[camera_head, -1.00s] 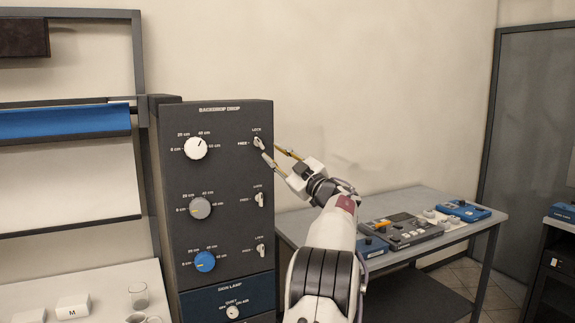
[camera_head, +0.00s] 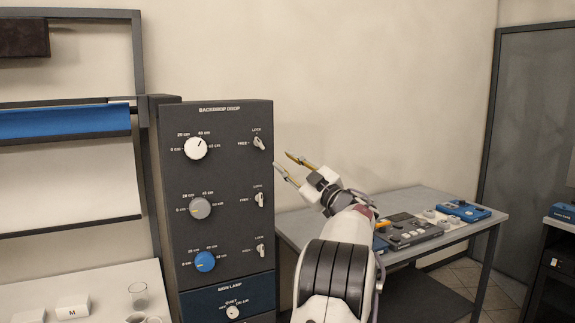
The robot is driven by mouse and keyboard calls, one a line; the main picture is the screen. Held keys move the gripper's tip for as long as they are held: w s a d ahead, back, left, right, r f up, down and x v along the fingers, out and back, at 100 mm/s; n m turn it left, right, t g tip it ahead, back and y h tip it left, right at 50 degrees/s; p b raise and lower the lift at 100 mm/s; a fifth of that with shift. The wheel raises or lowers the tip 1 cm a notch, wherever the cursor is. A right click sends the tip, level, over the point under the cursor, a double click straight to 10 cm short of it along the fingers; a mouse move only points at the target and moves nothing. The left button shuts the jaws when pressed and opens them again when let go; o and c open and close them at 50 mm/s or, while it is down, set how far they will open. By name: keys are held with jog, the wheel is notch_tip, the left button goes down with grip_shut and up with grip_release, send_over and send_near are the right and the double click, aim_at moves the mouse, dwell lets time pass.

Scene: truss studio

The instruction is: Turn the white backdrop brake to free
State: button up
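The dark panel (camera_head: 225,122) headed "BACKDROP DROP" has three rows of a dial and a brake lever. The top row holds the white dial (camera_head: 196,148) and a small white brake lever (camera_head: 259,143), marked LOCK above and FREE to its left. This lever looks tilted up and to the left, between the two marks; its exact setting is too small to tell. My gripper (camera_head: 281,159) is right of and slightly below this lever, apart from it. Its two yellowish fingers are spread and empty.
Below are the grey dial (camera_head: 200,208) with its lever (camera_head: 260,199), and the blue dial (camera_head: 205,261) with its lever (camera_head: 262,250); both levers stand nearly upright. A table (camera_head: 470,203) with control boxes stands at right.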

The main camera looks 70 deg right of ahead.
jog(key=m+g+h, duration=0.2)
jog(key=m+g, duration=0.2)
jog(key=g, duration=0.2)
send_near(260, 144)
jog(key=shift+d+r, duration=0.1)
jog(key=shift+d, duration=0.15)
jog(key=shift+w+d, duration=0.1)
jog(key=shift+w, duration=0.05)
dwell(0.6)
jog(key=shift+x, duration=3.6)
jog(key=shift+w, duration=0.15)
